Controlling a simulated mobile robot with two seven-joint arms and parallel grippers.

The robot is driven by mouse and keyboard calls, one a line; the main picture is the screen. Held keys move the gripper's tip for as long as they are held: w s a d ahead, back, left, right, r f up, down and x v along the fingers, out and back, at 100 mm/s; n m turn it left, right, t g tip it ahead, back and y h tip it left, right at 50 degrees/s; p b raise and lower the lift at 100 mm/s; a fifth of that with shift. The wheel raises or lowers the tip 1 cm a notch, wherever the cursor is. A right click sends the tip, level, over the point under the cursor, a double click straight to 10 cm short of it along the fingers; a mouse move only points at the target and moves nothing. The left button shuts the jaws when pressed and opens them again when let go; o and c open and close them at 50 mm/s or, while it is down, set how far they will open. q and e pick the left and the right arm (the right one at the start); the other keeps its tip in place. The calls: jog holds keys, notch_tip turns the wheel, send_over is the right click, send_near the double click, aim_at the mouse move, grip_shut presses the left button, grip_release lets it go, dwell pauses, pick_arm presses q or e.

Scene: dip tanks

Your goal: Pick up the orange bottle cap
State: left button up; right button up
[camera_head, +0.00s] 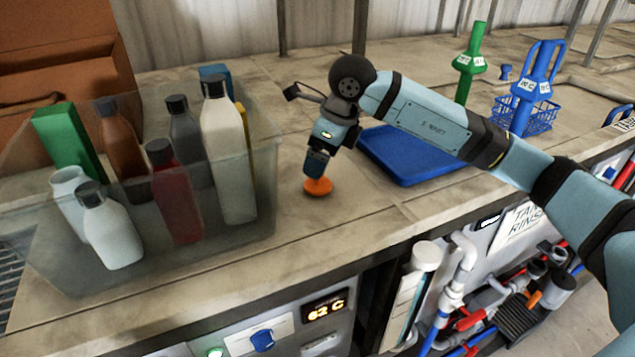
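The orange bottle cap (319,188) is a small round piece on the worktop, between the clear bin and the blue tray. My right gripper (316,170) comes down over it from above, with its fingertips at the top of the cap. The fingertips and the wrist hide part of the cap. I cannot tell whether the fingers are closed on it or only close above it. The cap appears to be at the worktop surface. My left gripper is not in view.
A clear bin (150,262) with several bottles and boxes stands at the left. A blue tray (415,178) lies behind my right arm. A green handle (470,62), a blue handle (533,88) and a blue basket (540,118) are at the back right. Worktop before the cap is clear.

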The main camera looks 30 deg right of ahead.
jog(key=shift+d+p+x, duration=0.15)
jog(key=shift+p+x, duration=0.1)
jog(key=shift+x, duration=1.3)
jog(key=shift+d+p+x, duration=0.15)
jog(key=shift+p+x, duration=0.1)
jog(key=shift+x, duration=1.3)
jog(key=shift+s, duration=0.1)
jog(key=c, duration=1.1)
jog(key=shift+o, duration=0.2)
